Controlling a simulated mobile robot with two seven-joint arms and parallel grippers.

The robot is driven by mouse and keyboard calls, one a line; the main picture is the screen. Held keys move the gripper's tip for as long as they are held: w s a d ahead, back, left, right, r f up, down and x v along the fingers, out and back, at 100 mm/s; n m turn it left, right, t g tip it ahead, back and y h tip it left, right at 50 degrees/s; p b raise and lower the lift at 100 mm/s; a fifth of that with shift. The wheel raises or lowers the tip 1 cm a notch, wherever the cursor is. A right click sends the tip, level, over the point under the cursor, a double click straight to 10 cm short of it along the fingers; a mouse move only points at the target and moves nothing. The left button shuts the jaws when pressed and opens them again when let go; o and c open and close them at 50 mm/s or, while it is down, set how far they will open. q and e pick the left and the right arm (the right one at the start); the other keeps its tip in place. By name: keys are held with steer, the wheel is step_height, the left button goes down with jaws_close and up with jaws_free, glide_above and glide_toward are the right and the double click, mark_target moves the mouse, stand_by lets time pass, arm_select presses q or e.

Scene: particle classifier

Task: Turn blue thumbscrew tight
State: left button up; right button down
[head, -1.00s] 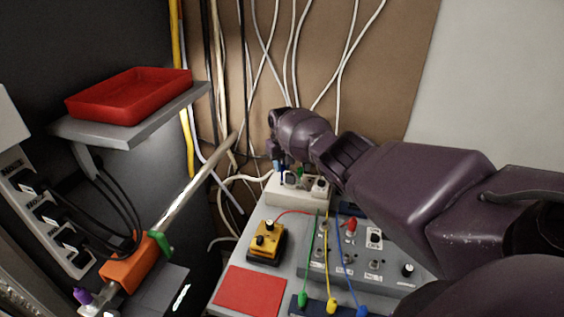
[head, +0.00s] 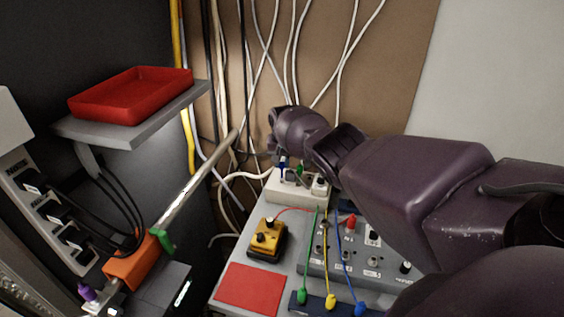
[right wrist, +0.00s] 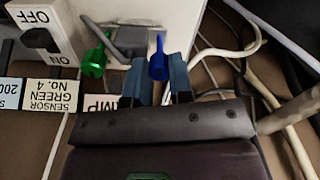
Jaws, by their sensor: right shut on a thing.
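The blue thumbscrew (right wrist: 158,62) stands at a grey connector on the white box, in the right wrist view. My right gripper (right wrist: 160,80) is shut on it, one blue-grey finger on each side of its lower part; its top stays visible. In the head view my right gripper (head: 283,167) reaches down to the white box (head: 294,193), and the thumbscrew is small there. A green thumbscrew (right wrist: 95,62) stands to the left of the blue one, apart from the fingers. My left gripper is not in view.
Loose white cables hang behind the box. A label reading SENSOR GREEN No. 4 (right wrist: 52,96) and an ON/OFF switch (right wrist: 38,38) lie at left. A yellow device (head: 266,243), red mat (head: 249,288) and grey panel (head: 350,262) are in front. A red tray (head: 130,95) stands on a shelf.

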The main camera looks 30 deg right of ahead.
mark_target(282, 163)
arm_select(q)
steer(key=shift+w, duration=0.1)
arm_select(e)
steer(key=c, duration=1)
jaws_free()
steer(key=shift+r+p, duration=0.35)
steer(key=shift+r, duration=0.25)
step_height(282, 163, up, 5)
steer(key=p, duration=0.2)
steer(key=shift+f+p, duration=0.1)
steer(key=shift+p, duration=0.2)
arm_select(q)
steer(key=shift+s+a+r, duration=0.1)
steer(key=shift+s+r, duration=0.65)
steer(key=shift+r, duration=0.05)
arm_select(e)
step_height(282, 163, up, 5)
steer(key=shift+f, duration=0.1)
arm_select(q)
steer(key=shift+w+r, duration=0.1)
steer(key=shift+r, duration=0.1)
